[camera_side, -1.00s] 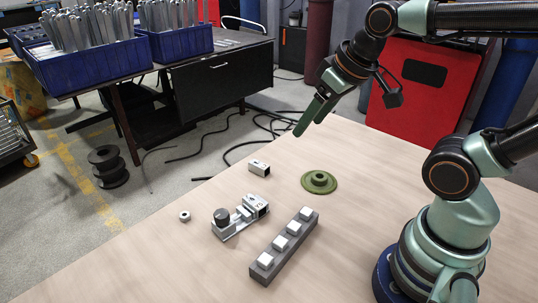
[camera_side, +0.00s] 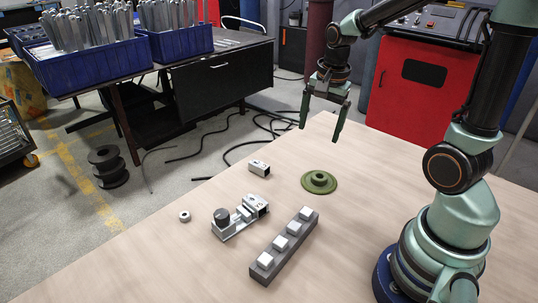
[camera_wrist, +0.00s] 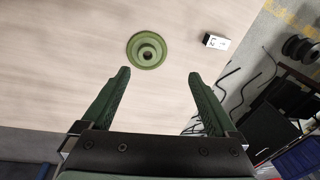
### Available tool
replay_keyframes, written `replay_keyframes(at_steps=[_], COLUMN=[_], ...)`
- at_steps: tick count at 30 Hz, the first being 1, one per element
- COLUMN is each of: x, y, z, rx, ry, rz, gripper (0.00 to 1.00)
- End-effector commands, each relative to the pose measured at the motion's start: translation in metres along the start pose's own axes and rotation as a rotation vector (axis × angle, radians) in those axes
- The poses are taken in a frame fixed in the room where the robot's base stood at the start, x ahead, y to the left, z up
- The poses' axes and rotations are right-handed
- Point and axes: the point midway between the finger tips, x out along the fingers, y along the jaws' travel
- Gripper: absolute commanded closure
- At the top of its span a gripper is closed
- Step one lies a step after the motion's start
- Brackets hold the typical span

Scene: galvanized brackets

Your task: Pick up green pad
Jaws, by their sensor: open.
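The green pad (camera_side: 319,182) is a flat round disc with a raised hollow hub, lying on the wooden table. In the wrist view the green pad (camera_wrist: 147,50) lies beyond my fingertips, a little left of the middle between them. My gripper (camera_side: 320,133) is open and empty, fingers pointing down, well above the table and behind the pad in the side view. In the wrist view both fingers of my gripper (camera_wrist: 160,74) show wide apart with nothing between them. Nothing hides the pad.
A small white block (camera_side: 259,167) lies left of the pad; it also shows in the wrist view (camera_wrist: 215,41). A metal fixture (camera_side: 240,217), a grey bar with white blocks (camera_side: 284,246) and a small ring (camera_side: 184,216) lie nearer the front. The table (camera_side: 400,165) is clear right of the pad.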

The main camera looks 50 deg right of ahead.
Motion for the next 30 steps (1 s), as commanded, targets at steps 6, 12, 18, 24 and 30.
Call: replay_keyframes(at_steps=[6,12,18,24,30], x=[0.038,0.054,0.086,0.111,0.121], y=[0.012,0.016,0.02,0.023,0.023], z=[-0.031,-0.037,-0.035,-0.033,-0.032], rx=[0.401,0.513,0.513,0.511,0.51], ry=[-0.029,-0.032,-0.033,-0.032,-0.031], rz=[0.102,0.129,0.131,0.128,0.127], gripper=[0.06,0.06,0.06,0.06,0.06])
